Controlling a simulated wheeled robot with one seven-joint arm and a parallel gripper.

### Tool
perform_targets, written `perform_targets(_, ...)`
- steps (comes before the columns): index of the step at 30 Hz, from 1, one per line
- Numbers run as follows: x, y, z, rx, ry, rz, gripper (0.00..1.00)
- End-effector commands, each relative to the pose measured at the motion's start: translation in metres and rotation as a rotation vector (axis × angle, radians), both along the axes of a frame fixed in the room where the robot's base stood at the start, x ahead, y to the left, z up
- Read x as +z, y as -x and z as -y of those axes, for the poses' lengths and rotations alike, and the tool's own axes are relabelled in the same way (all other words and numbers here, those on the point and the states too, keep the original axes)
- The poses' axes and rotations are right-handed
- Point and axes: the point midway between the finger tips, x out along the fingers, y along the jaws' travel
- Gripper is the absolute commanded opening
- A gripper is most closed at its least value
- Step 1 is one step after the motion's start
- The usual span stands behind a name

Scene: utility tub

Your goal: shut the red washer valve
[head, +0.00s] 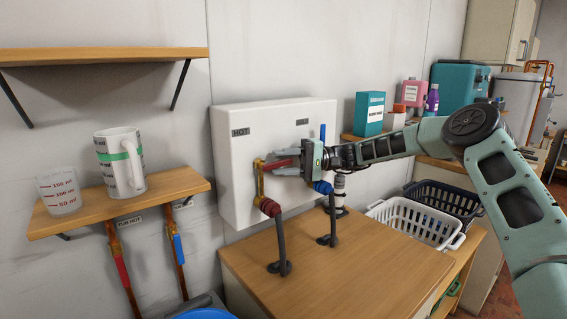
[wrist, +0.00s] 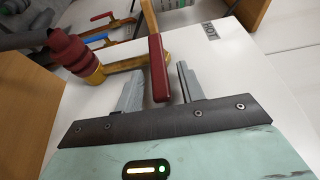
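The red washer valve is a brass body with a red-gripped lever (head: 276,163) on the left of the white wall box (head: 230,150), under the HOT label. Its lever points sideways to the right in the head view, and a red collar and dark hose hang below. In the wrist view the red lever grip (wrist: 157,70) lies between the two grey fingers of my gripper (wrist: 160,84), with a gap visible on both sides. My gripper (head: 283,165) is open around the lever, in front of the box. It partly hides the box's middle.
A blue lever (head: 322,133) stands upright on the box's right, close to my gripper. A wooden counter (head: 335,260) is below. A shelf (head: 125,205) at left holds a mug (head: 121,165) and a measuring glass (head: 59,191). Red and blue tub valves (head: 121,268) are beneath it.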

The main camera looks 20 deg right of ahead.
Motion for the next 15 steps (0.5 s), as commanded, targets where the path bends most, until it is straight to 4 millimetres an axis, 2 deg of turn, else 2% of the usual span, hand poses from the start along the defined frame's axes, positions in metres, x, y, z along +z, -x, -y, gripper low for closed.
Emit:
perform_targets(10, 0.004, 0.0, 0.0, 0.001, 0.002, 0.004, 0.38)
perform_targets(15, 0.027, 0.0, -0.001, 0.002, 0.003, 0.007, 0.38)
